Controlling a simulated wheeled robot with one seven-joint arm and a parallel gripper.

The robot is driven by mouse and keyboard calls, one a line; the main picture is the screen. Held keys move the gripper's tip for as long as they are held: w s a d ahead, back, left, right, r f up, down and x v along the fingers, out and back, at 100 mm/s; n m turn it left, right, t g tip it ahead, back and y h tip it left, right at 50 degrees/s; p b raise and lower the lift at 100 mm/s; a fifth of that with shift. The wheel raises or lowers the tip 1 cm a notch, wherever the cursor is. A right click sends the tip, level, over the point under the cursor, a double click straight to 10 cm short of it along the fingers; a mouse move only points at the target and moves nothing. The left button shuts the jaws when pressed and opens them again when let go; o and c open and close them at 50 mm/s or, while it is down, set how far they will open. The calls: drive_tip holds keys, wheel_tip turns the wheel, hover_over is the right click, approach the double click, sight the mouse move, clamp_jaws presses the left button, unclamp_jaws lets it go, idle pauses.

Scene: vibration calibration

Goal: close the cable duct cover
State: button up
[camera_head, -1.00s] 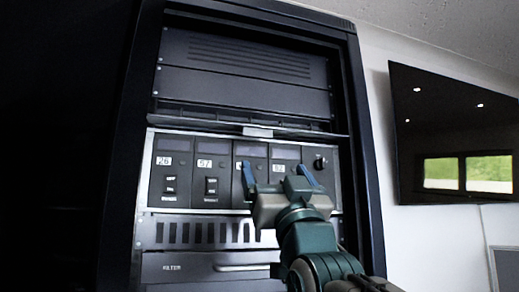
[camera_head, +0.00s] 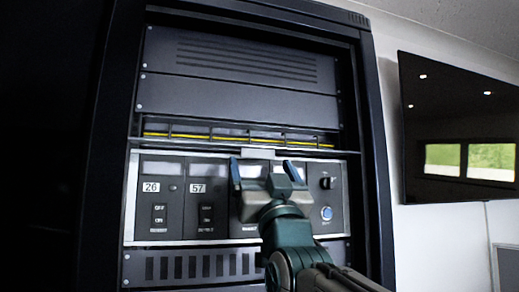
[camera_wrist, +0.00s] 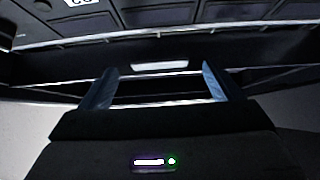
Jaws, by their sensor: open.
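The cable duct cover (camera_head: 200,145) is a dark strip running across the rack, folded down and sticking out below the open duct. A yellow cable (camera_head: 205,136) shows behind it in the duct. A pale tab (camera_head: 258,153) sits at the middle of the cover's front edge; it also shows in the wrist view (camera_wrist: 160,66). My gripper (camera_head: 262,166) is open and empty, just below the tab in the head view. In the wrist view its blue fingers (camera_wrist: 158,72) stand either side of the tab in the picture. I cannot tell whether they touch the cover.
Below the duct is a row of modules (camera_head: 172,170) with number labels, switches and a knob. A blue-lit button (camera_head: 327,213) is at the right. A vented panel (camera_head: 240,60) is above. The rack frame (camera_head: 372,130) bounds the right side. A wall screen (camera_head: 460,130) hangs beyond.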

sight(255, 153)
drive_tip(key=shift+p+x, duration=0.7)
drive_tip(key=shift+x, duration=0.4)
drive_tip(key=c, duration=1)
drive_tip(key=shift+r, duration=0.1)
